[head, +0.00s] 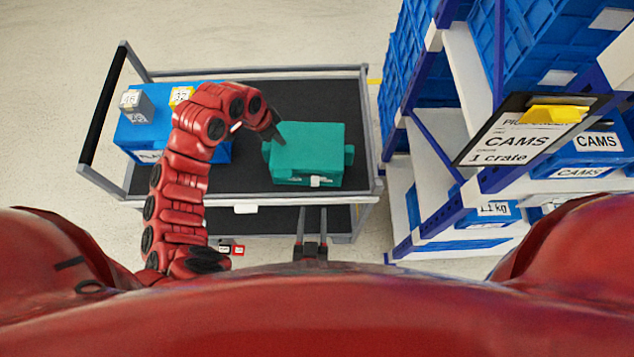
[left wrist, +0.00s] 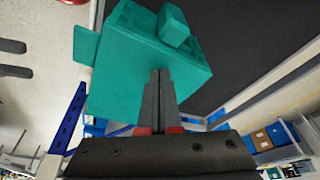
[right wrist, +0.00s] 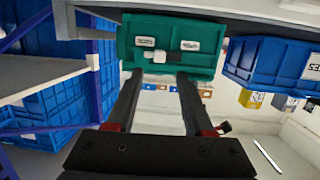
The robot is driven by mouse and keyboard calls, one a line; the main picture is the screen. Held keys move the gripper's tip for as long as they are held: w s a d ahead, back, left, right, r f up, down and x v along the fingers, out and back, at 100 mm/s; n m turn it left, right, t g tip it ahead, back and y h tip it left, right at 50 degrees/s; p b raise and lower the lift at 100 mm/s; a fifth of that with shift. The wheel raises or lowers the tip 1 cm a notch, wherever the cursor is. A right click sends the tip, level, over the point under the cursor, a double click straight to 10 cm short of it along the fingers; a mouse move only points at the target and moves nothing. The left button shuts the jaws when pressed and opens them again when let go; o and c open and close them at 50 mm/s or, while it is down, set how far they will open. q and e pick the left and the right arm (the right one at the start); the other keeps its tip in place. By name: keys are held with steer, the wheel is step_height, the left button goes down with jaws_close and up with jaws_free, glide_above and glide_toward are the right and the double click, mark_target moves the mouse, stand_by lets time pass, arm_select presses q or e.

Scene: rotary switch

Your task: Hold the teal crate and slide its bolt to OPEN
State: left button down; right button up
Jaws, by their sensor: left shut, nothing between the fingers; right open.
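The teal crate (head: 315,145) stands on the cart's dark top; it also shows in the left wrist view (left wrist: 115,75). My left gripper (head: 279,138) is shut and empty, its fingertips at the crate's left side; I cannot tell whether they touch it. The left wrist view shows its closed fingers (left wrist: 158,78) against the crate. The crate's near face (right wrist: 205,65) carries a pale bolt knob (right wrist: 160,57) between and below two small labels, whose words are too small to read. My right gripper (right wrist: 160,80) is open below that face, its fingers on either side of the knob, apart from it.
A blue crate (head: 132,135) with grey and yellow-labelled blocks stands on the cart's left. A grey rail (head: 250,70) edges the cart. A shelf rack with blue crates (head: 395,80) and a CAMS sign (head: 515,135) stands close on the right.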

steer(key=x, duration=0.7)
steer(key=shift+w, duration=0.35)
steer(key=shift+f, duration=0.1)
jaws_close()
